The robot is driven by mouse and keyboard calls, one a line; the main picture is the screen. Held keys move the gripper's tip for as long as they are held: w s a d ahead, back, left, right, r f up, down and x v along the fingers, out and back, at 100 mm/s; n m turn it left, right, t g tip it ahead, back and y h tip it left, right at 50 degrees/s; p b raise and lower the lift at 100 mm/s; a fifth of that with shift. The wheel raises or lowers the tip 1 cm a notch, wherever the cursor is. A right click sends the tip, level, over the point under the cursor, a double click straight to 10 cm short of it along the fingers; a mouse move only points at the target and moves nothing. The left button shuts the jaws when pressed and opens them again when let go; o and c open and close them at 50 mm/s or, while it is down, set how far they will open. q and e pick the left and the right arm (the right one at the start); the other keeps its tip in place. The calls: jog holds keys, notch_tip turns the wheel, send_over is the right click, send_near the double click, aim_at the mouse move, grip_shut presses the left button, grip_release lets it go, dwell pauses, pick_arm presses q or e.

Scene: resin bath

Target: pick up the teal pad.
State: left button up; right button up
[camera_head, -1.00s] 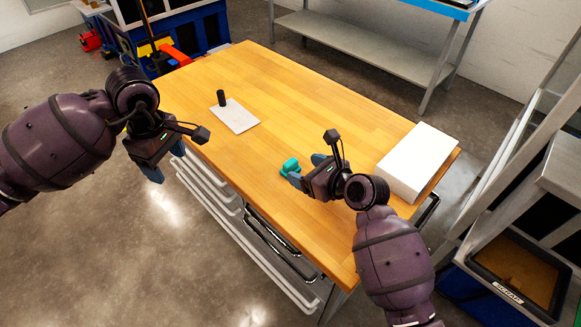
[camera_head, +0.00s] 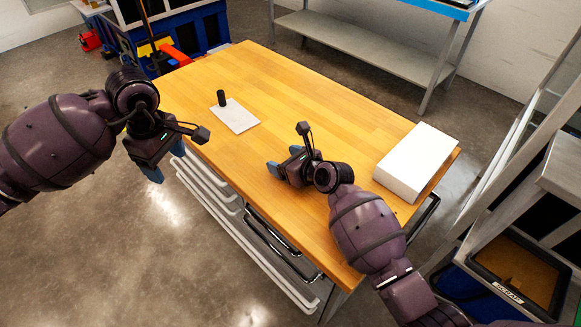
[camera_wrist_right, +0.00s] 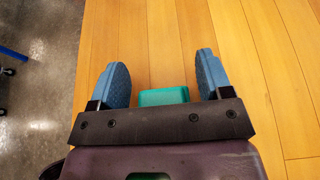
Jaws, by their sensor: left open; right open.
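The teal pad (camera_wrist_right: 164,97) lies on the wooden tabletop in the right wrist view, between the two blue fingers, with a gap on each side. Its near part is hidden behind the gripper's dark body. In the head view the pad is hidden by my right gripper (camera_head: 284,159). That gripper is open over the table's near-left edge area, and its open fingers also show in the right wrist view (camera_wrist_right: 161,82). My left gripper (camera_head: 163,163) is open and empty, off the table's left side above the floor.
A black cylinder (camera_head: 221,98) stands on a white sheet (camera_head: 238,118) on the wooden table (camera_head: 300,90). A white block (camera_head: 415,162) sits at the table's right end. The table's middle and back are clear. A grey shelf unit (camera_head: 365,50) stands behind.

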jog(key=c, duration=0.9)
notch_tip(320, 180, up, 10)
jog(key=shift+r, duration=0.1)
